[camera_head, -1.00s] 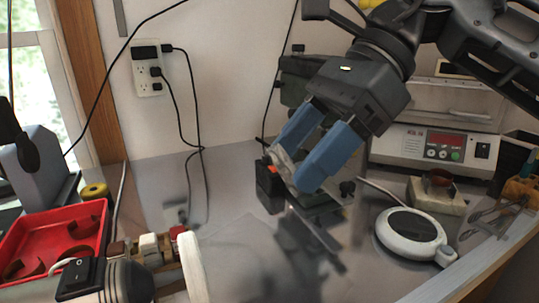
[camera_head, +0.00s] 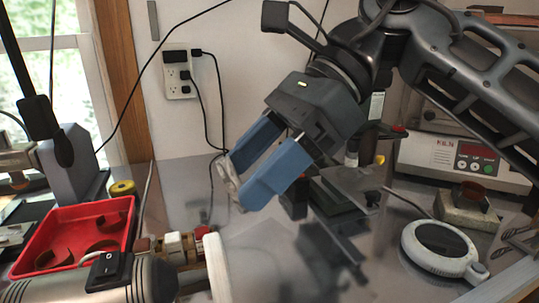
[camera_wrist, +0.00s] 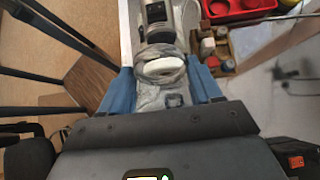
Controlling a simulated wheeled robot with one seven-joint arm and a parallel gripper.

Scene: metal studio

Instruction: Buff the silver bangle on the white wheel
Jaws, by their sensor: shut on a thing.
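The silver bangle (camera_head: 228,178) is held between the blue fingertips of my gripper (camera_head: 240,184), in the air above the bench. My gripper is shut on it, and the fingers hide part of it. In the wrist view my gripper (camera_wrist: 161,82) has the grey bangle (camera_wrist: 160,72) between its fingers. The white wheel (camera_head: 217,268) stands upright on the grey buffing motor (camera_head: 125,277) at the lower left, below the bangle and apart from it in the head view. In the wrist view the white wheel (camera_wrist: 163,67) shows behind the bangle; the gap cannot be judged.
A red tray (camera_head: 72,274) with brown curved strips lies left, behind the motor. A dark stand (camera_head: 335,215) is right of my gripper. A kiln (camera_head: 465,155), a block (camera_head: 465,215) and a round white device (camera_head: 438,248) are farther right. Cables hang at the wall.

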